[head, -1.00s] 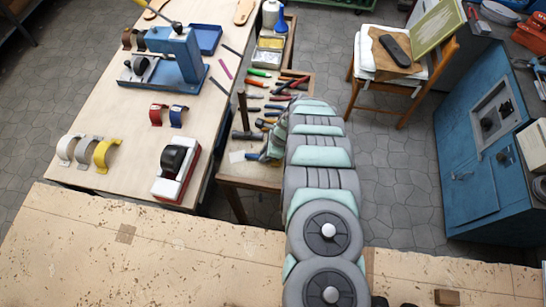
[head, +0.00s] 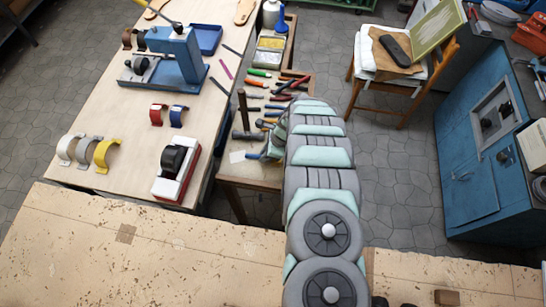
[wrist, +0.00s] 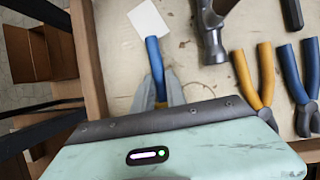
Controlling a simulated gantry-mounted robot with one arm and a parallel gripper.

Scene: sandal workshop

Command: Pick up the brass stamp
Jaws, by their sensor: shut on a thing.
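My gripper (wrist: 160,95) is low over the tool table, with its grey fingers shut on a blue-handled thing (wrist: 154,60). The blue handle points away from my wrist, toward a white card (wrist: 148,20). A small orange-tan bit shows at the handle's near end; the rest is hidden by the fingers and wrist housing. I cannot tell whether this is the brass stamp, and no clearly brass stamp shows elsewhere. In the head view the blue end (head: 252,156) shows beside the card (head: 237,156), left of my arm. I cannot tell whether it touches the table.
A hammer (wrist: 211,35) lies close to the right of my gripper. Orange-handled pliers (wrist: 255,75) and blue-handled pliers (wrist: 300,80) lie farther right. The wooden table rim (wrist: 88,60) is close on the left. The long workbench (head: 120,170) stands beyond it.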

